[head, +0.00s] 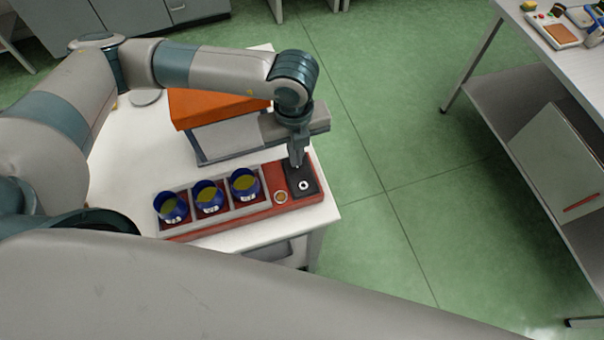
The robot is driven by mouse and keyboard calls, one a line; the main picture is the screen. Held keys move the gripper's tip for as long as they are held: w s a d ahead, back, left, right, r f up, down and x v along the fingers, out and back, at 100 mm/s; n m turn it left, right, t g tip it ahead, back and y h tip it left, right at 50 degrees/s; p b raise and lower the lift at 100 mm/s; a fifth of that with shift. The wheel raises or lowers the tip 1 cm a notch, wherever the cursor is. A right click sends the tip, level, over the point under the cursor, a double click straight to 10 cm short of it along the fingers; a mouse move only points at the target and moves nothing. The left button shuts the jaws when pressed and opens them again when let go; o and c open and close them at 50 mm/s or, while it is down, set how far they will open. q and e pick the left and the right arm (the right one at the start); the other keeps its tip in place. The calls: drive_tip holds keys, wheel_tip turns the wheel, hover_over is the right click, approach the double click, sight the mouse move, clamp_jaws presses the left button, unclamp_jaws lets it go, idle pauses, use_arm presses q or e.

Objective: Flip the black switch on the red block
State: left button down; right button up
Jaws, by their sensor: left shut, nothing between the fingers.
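The red block (264,209) is a long low base at the front right of the white table. The black switch (301,181) sits on its right end, with a small pale round mark on its face. My left gripper (296,164) is shut and empty, pointing down at the far side of the switch. Whether its fingertips touch the switch I cannot tell. Which way the switch is tipped is not clear. My right gripper is not in view.
Three blue cups (208,196) with yellow contents stand in a grey tray on the block. A round button (281,197) is beside the switch. An orange and grey box (200,109) stands behind. Green floor (400,160) is clear to the right, before another bench (545,70).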

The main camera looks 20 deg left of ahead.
use_arm(q)
drive_tip(key=shift+f, duration=0.2)
drive_tip(key=shift+r, duration=0.15)
wheel_tip(320, 180, up, 7)
drive_tip(key=p, duration=0.3)
idle(0.7)
idle(0.6)
